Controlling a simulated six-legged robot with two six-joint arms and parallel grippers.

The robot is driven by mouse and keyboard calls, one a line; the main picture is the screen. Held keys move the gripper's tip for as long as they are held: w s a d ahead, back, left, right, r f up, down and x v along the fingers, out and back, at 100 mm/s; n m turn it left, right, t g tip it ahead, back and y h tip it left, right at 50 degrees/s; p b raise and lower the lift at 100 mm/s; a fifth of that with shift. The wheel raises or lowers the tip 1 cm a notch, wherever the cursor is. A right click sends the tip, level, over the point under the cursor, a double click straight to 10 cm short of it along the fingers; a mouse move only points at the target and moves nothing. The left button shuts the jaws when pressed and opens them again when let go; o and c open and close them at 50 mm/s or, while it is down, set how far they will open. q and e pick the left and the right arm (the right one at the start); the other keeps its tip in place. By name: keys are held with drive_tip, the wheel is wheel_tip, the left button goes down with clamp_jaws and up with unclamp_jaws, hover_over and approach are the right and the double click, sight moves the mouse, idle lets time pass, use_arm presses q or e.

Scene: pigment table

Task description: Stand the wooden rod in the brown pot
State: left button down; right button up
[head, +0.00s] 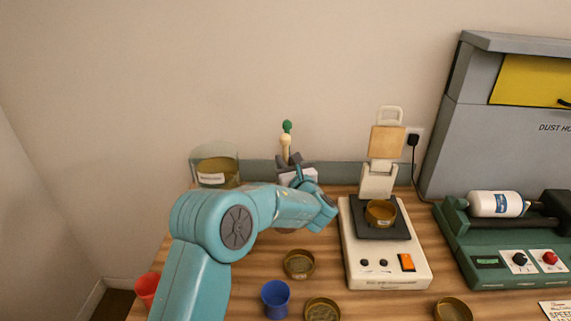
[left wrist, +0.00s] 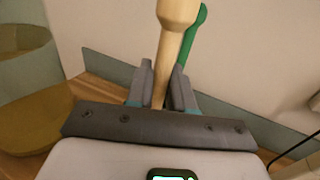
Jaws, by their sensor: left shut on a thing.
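My left gripper (head: 290,160) is shut on the wooden rod (head: 285,145), at the back of the table near the wall. In the left wrist view the pale rod (left wrist: 165,60) stands roughly upright between the two dark fingers (left wrist: 161,88), its thicker rounded end above them. The rod's lower end is hidden behind the gripper. A green-topped stick (head: 287,127) shows just behind the rod, also in the left wrist view (left wrist: 193,35). I cannot make out the brown pot; my left arm and gripper cover the table around there. My right gripper is not in view.
A labelled glass jar (head: 215,170) stands left of the gripper. A white scale (head: 388,270) holding a brass-coloured dish (head: 380,213) stands to the right. Nearer are a blue cup (head: 276,299), a red cup (head: 147,288) and shallow dishes (head: 299,264). A green machine (head: 500,245) is far right.

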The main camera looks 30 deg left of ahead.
use_arm(q)
drive_tip(key=shift+w+f, duration=0.1)
drive_tip(key=shift+f, duration=0.5)
drive_tip(key=shift+r, duration=0.1)
drive_tip(key=c, duration=1)
unclamp_jaws()
drive_tip(key=shift+f, duration=0.2)
drive_tip(key=shift+r, duration=0.1)
